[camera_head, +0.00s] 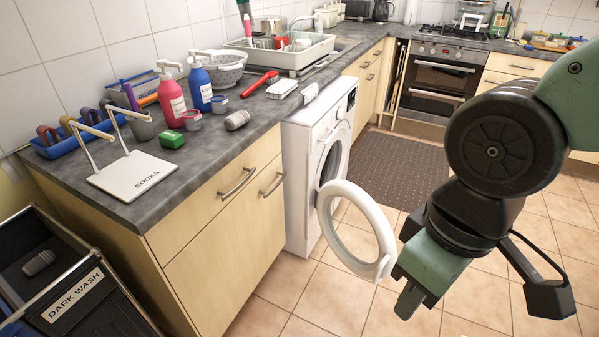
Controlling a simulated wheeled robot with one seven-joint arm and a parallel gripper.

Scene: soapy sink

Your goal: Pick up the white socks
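I cannot pick out the white socks for certain. A folded white cloth-like item (282,88) lies on the grey countertop by the sink, and a slim white item (310,93) lies to its right near the edge. A grey rolled item (237,120), perhaps rolled socks, lies on the counter nearer me. A white stand marked SOCKS (133,176) sits at the counter's near corner, with two upright arms. My gripper (408,300) hangs over the floor, right of the open washing machine door and away from the counter. Its fingers are mostly hidden, and I see nothing held in it.
The open round washer door (357,230) sticks out between the counter and my gripper. A DARK WASH hamper (75,296) with a grey item inside stands lower left.

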